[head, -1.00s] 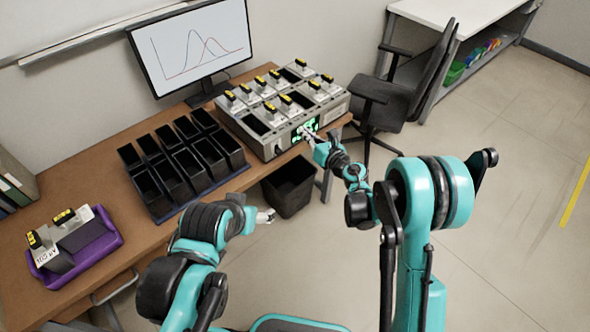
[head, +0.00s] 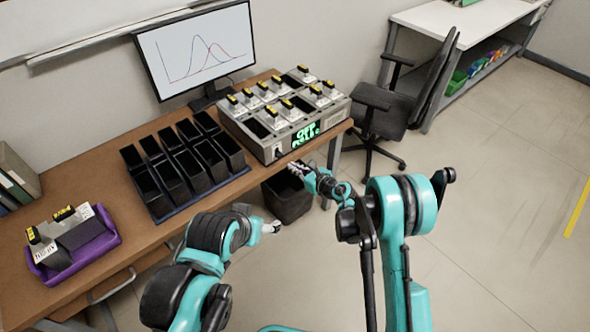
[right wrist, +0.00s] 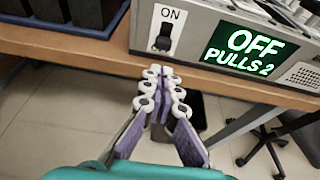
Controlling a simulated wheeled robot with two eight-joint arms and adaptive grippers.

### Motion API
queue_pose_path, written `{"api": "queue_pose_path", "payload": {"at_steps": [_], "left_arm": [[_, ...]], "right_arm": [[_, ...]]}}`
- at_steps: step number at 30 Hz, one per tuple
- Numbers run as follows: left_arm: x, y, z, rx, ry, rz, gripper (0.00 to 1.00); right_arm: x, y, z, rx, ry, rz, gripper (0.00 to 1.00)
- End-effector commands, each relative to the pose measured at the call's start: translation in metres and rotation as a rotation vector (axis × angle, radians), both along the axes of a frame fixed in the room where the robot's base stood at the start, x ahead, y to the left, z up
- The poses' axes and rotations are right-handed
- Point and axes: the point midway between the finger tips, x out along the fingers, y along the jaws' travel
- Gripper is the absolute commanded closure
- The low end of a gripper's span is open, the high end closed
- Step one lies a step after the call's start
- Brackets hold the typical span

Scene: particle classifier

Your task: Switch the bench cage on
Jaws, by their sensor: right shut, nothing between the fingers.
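The bench cage (head: 283,113) is a grey box with yellow-topped modules in its top slots, on the brown desk. Its front display (right wrist: 245,50) is lit green and reads "OFF PULLS 2". Left of the display is a white plate marked "ON" with a black lever switch (right wrist: 163,37), its handle seemingly tilted down. My right gripper (right wrist: 163,77) is shut and empty, below and in front of the switch, apart from it. In the head view, my right gripper (head: 297,168) is just off the cage's front. My left gripper (head: 271,227) is off the desk's front edge, too small to judge.
Black bins (head: 183,160) stand left of the cage. A purple tray (head: 105,248) with modules lies at the desk's left end. A monitor (head: 195,50) stands behind. A black waste bin (head: 288,200) is under the desk edge, and a chair (head: 400,110) is at the right.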

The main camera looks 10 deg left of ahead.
Motion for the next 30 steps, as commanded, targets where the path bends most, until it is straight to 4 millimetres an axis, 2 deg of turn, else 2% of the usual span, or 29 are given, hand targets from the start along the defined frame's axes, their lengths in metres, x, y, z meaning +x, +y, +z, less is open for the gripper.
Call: {"api": "queue_pose_path", "payload": {"at_steps": [6, 12, 25, 30], "left_arm": [[0.0, 0.0, -0.016, 0.0, 0.0, 0.0, 0.29], [0.0, 0.0, -0.023, 0.0, 0.0, 0.0, 0.29], [0.0, 0.0, -0.023, 0.0, 0.0, 0.0, 0.29], [0.0, 0.0, -0.015, 0.0, 0.0, 0.0, 0.29]], "right_arm": [[0.023, 0.031, -0.017, 0.0, 0.0, 0.002, 1.0], [0.037, 0.047, -0.022, 0.001, 0.0, 0.0, 1.0], [0.04, 0.051, -0.022, 0.001, 0.0, 0.0, 1.0], [0.04, 0.051, -0.004, 0.001, 0.0, -0.001, 1.0]]}}
